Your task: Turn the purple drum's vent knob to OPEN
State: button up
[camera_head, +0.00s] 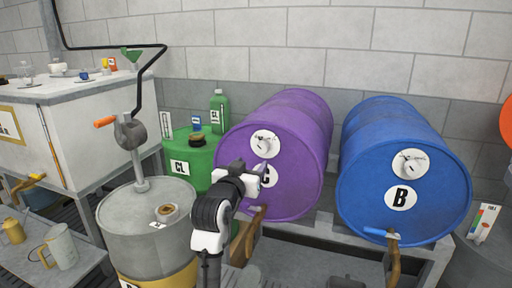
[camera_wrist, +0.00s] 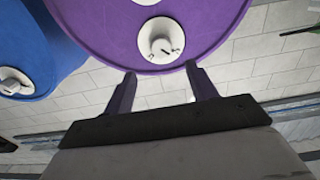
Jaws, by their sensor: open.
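The purple drum (camera_head: 309,130) lies on its side in the middle of the head view, with its round end facing me. Its vent knob (camera_head: 264,144) sits on a white round dial high on that end, above a white C label. In the wrist view the picture is turned over, and the knob (camera_wrist: 161,44) shows just beyond the fingertips. The dial's markings are too small to read. My gripper (camera_wrist: 160,70) is open and empty, its two fingers apart and pointing toward the drum's end. In the head view my gripper (camera_head: 264,170) is just below the knob, partly covering the C label.
A blue drum (camera_head: 390,150) with its own knob (camera_head: 410,163) lies to the right. A tap (camera_head: 257,215) sticks out below the purple drum. A green drum (camera_head: 190,155) and a grey drum with a crank pump (camera_head: 150,215) stand to the left.

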aim_at(261, 150)
jog(key=p+x, duration=0.2)
jog(key=x, duration=0.8)
jog(key=shift+w, duration=0.25)
jog(key=c, duration=1)
